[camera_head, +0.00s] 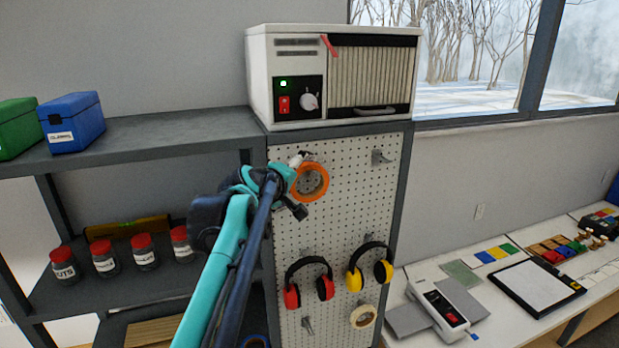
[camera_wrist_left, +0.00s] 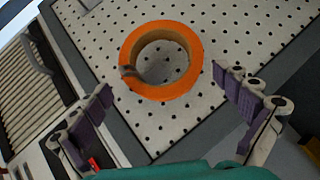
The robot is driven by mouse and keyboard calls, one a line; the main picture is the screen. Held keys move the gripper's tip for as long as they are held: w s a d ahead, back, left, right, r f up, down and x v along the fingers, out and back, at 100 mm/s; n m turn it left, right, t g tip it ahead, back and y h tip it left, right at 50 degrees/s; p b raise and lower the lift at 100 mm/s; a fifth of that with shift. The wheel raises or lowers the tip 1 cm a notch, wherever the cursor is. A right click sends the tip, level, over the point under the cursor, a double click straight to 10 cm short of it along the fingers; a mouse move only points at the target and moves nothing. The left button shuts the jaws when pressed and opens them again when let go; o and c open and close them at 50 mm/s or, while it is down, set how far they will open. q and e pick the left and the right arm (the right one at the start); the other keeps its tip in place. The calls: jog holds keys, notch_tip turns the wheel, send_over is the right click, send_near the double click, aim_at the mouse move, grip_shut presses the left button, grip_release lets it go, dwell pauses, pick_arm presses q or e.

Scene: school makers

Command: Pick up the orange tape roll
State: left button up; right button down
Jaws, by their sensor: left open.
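The orange tape roll (camera_head: 311,181) hangs on the upper part of the white pegboard (camera_head: 340,215), on a hook. In the left wrist view the orange tape roll (camera_wrist_left: 190,73) faces me as a full ring, with a peg at its inner left edge. My left gripper (camera_head: 300,182) is at the left side of the roll in the head view. In the left wrist view my left gripper (camera_wrist_left: 165,118) is open, its purple-padded fingers spread on either side of the roll and apart from it. My right gripper is not in view.
Red earmuffs (camera_head: 309,283), yellow earmuffs (camera_head: 370,267) and a pale tape roll (camera_head: 363,316) hang lower on the pegboard. A white machine (camera_head: 290,50) sits above it. A shelf with jars (camera_head: 104,257) is at left, a bench (camera_head: 475,320) at right.

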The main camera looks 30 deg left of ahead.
pick_arm(q)
jog(key=p+x, duration=0.1)
jog(key=x, duration=0.2)
jog(key=shift+w+a+f, duration=0.1)
jog(key=shift+w+f, duration=0.05)
jog(key=shift+w, duration=0.15)
jog(key=shift+w+f, duration=0.35)
jog(key=shift+w, duration=0.2)
jog(key=shift+s+r, duration=0.1)
jog(key=shift+s, duration=0.05)
jog(key=c, duration=0.9)
